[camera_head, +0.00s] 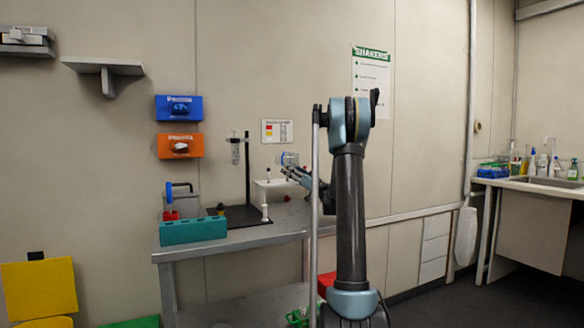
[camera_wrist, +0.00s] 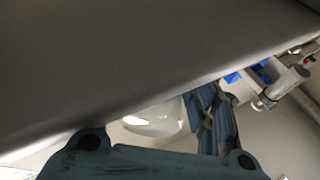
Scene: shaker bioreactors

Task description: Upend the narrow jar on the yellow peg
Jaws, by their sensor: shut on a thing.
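My gripper (camera_head: 296,173) is raised over the right part of the grey metal bench and is shut on a clear jar (camera_head: 289,158), seen small at its fingertips. The jar looks tilted or lying on its side; its mouth cannot be made out. In the wrist view, a pale, see-through rounded shape (camera_wrist: 155,120), probably the jar, shows beside the blue-grey fingers (camera_wrist: 210,115), partly hidden by the gripper body. I cannot make out a yellow peg clearly in either view.
The bench (camera_head: 262,234) carries a teal rack (camera_head: 193,230), a dark stand (camera_head: 247,170) holding a clear vessel (camera_head: 235,150), a white stand (camera_head: 272,183) close below my gripper, and a slim white item (camera_head: 265,213). Blue (camera_head: 180,108) and orange (camera_head: 181,146) boxes hang on the wall.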

